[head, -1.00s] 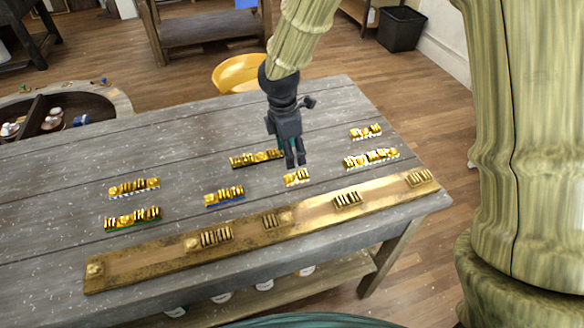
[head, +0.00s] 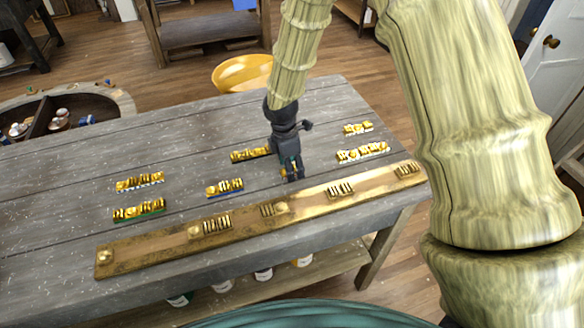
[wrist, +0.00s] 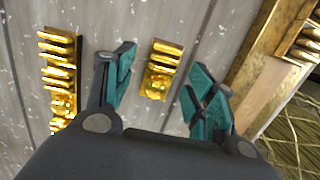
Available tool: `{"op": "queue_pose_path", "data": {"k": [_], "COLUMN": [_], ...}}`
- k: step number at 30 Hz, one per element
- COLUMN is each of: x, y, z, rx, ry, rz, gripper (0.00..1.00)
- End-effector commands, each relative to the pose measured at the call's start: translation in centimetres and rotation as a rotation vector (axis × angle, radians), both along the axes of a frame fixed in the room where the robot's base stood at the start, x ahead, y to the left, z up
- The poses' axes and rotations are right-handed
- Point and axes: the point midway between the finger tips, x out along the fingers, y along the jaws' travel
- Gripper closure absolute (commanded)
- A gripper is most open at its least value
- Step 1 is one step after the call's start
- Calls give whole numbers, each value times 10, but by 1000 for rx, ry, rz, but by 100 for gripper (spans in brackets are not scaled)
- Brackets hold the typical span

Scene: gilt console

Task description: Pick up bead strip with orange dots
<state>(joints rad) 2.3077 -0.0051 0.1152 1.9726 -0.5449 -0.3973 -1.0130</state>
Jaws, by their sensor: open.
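A short gold bead strip (wrist: 160,70) lies on the grey table between my spread fingers in the wrist view. I cannot make out orange dots on it, so I cannot confirm it is the named strip. My gripper (wrist: 161,92) is open, with a teal-padded finger on each side of the strip and a visible gap to each. In the head view my gripper (head: 291,175) points down low over the table, just behind the gilt rail, and mostly hides this strip.
A longer gold strip (wrist: 60,72) lies left of my fingers in the wrist view. The gilt rail (head: 150,257) runs along the table's front. Other strips lie around: blue-edged (head: 225,188), green-edged (head: 139,212), white-edged (head: 363,152). Bare table (head: 190,140) shows at the back.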

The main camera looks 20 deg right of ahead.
Motion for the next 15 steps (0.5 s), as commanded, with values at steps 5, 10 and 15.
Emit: {"op": "queue_pose_path", "data": {"k": [5,10,15], "x": [0,0,0], "y": [-1,-1,-1], "z": [-5,-5,-5], "rx": [-1,-1,-1], "ry": [0,-1,-1], "rz": [0,0,0], "gripper": [45,45,72]}}
